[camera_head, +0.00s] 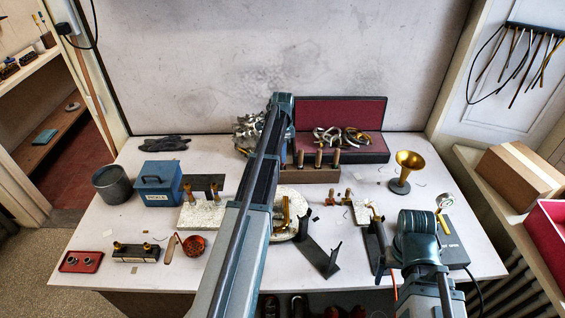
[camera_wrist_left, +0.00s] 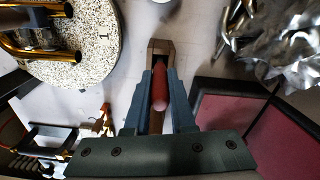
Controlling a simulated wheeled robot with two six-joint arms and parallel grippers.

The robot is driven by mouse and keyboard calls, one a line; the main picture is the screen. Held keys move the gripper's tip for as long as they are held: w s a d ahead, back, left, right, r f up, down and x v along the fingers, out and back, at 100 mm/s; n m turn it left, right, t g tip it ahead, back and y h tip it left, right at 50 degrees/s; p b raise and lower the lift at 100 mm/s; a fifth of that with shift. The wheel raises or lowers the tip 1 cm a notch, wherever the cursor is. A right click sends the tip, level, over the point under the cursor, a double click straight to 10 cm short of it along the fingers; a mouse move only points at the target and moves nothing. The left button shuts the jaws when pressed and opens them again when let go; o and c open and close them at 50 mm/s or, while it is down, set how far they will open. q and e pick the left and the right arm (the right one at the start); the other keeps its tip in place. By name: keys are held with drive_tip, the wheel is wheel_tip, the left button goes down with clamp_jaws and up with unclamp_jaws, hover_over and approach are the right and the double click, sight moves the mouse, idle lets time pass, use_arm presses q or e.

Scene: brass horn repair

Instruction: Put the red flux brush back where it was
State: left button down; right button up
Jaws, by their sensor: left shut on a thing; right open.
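The red flux brush (camera_wrist_left: 159,92) shows in the left wrist view as a rounded red handle between the blue fingers. My left gripper (camera_wrist_left: 160,75) is shut on it. The wooden rack (camera_wrist_left: 158,46) lies directly below, seen lengthwise between the fingers. In the head view the rack (camera_head: 315,174) holds several wooden-handled tools, and my left arm covers its left end. There my left wrist (camera_head: 282,101) hides the fingers and brush. I cannot tell whether the brush's lower end is inside the rack. My right gripper (camera_head: 416,222) is over the right front of the table, open, its fingers hard to make out.
An open red-lined case (camera_head: 377,142) stands behind the rack. Crumpled silver metal (camera_wrist_left: 280,42) lies near the rack's end. A speckled disc (camera_wrist_left: 88,50) is in front. A brass bell (camera_head: 405,168) stands at right. A blue box (camera_head: 159,184) stands at left.

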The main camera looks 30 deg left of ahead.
use_arm(q)
drive_tip(key=shift+f+b, duration=0.65)
drive_tip(key=shift+f, duration=0.5)
use_arm(e)
drive_tip(key=shift+f, duration=1.15)
use_arm(q)
drive_tip(key=shift+f, duration=0.1)
drive_tip(key=shift+f, duration=0.15)
drive_tip(key=c, duration=0.8)
unclamp_jaws()
drive_tip(key=shift+o, duration=0.2)
use_arm(e)
drive_tip(key=shift+f, duration=0.1)
use_arm(q)
drive_tip(key=shift+r, duration=0.25)
wheel_tip(320, 180, up, 12)
drive_tip(key=p, duration=1.2)
drive_tip(key=shift+r, duration=0.1)
use_arm(e)
wheel_tip(320, 180, up, 12)
use_arm(q)
drive_tip(key=shift+d, duration=0.1)
